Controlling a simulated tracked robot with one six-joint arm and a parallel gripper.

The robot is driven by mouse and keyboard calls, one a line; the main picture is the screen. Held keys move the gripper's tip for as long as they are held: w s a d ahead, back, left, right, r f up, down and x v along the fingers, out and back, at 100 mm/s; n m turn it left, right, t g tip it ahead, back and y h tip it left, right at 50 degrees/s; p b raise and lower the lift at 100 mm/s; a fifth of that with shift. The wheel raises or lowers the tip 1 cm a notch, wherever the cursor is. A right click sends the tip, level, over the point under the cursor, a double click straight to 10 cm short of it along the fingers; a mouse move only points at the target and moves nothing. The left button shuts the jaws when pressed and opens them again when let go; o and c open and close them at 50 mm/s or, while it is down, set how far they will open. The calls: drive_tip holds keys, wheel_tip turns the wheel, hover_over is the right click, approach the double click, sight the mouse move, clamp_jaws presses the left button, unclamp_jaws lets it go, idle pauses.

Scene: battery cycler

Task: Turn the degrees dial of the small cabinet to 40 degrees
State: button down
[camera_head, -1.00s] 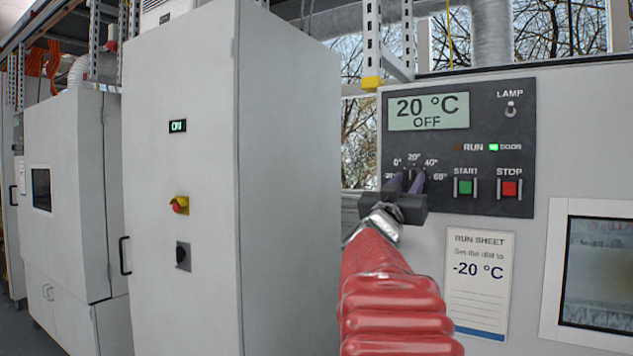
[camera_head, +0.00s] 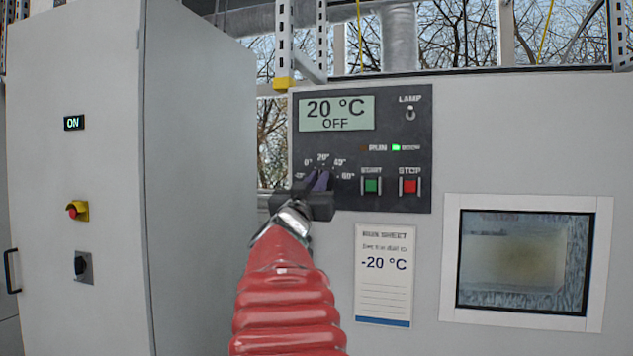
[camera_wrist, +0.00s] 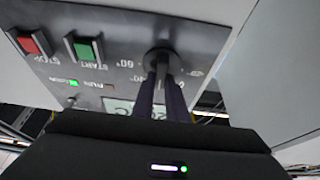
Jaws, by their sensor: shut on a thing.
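The small cabinet's dark control panel (camera_head: 420,130) carries a display (camera_head: 337,113) reading 20 °C and OFF. The degrees dial sits below it, inside a printed scale (camera_head: 323,162) with 0°, 20°, 40° and 60° marks. My gripper (camera_head: 319,181) is at the dial and hides most of it in the head view.
A green START button (camera_head: 372,186) and a red STOP button (camera_head: 410,187) are right of the dial. A LAMP switch (camera_head: 410,114) is above. A run sheet (camera_head: 383,275) reads -20 °C. A tall grey cabinet (camera_head: 190,180) stands at left, and a window (camera_head: 525,262) at right.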

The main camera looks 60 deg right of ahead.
drive_tip(key=shift+m, duration=0.4)
drive_tip(key=shift+r+g, duration=0.1)
drive_tip(key=shift+g, duration=0.3)
drive_tip(key=shift+s+m+g+y, duration=0.15)
drive_tip(key=shift+m+g, duration=0.7)
drive_tip(key=shift+m, duration=0.9)
drive_tip(key=shift+m+g+y, duration=0.2)
drive_tip(key=shift+m+g, duration=0.6)
drive_tip(key=shift+m, duration=0.9)
drive_tip(key=shift+s+m+g+y, duration=0.15)
drive_tip(key=shift+m+g, duration=0.7)
drive_tip(key=shift+m, duration=0.9)
drive_tip(key=shift+w, duration=0.1)
drive_tip(key=c, duration=1.8)
unclamp_jaws()
